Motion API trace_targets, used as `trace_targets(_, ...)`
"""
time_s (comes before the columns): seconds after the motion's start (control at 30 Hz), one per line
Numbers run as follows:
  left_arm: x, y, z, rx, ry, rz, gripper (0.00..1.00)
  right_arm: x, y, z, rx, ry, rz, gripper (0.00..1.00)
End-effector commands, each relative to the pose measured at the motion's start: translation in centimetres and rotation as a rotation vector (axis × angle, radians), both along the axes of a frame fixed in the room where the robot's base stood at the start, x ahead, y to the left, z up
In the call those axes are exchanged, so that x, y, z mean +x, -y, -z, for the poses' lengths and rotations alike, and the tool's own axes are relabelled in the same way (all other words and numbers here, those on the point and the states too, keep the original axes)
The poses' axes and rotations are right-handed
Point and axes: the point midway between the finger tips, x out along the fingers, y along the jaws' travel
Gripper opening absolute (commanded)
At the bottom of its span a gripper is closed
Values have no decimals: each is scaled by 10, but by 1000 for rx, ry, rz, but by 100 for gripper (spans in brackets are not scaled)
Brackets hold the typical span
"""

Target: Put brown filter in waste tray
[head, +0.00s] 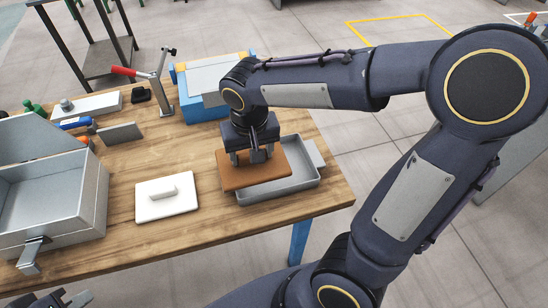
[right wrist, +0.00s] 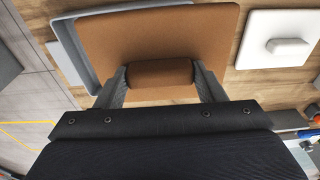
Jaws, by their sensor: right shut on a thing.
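The brown filter (head: 233,178) is a flat rectangular plate with a raised block handle (right wrist: 160,72). My right gripper (head: 250,157) is shut on this handle, with one finger on each side in the right wrist view. The plate is roughly level over the grey waste tray (head: 293,184), covering its left and back part. The tray also shows behind the plate in the right wrist view (right wrist: 72,48). I cannot tell whether plate and tray touch. My left gripper (head: 62,299) is cut off at the bottom left of the head view; its opening is unclear.
A white plate with a handle (head: 160,204) lies left of the tray. An open grey metal box (head: 60,205) stands at the left. A blue-and-grey box (head: 205,88) and a red-handled lever press (head: 160,90) stand behind. The table's right edge is close to the tray.

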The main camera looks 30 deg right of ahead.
Motion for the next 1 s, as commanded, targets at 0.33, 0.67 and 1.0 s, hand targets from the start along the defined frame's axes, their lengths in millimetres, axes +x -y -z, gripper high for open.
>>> trace_targets(0.33,0,0,-5,0,0,0,0,18,52,52,0,-3,2,41)
trace_targets(0.67,0,0,-4,0,0,0,0,22,64,86,-2,-6,-2,41)
trace_targets(1.0,0,0,-3,0,0,0,0,23,63,98,1,0,0,41)
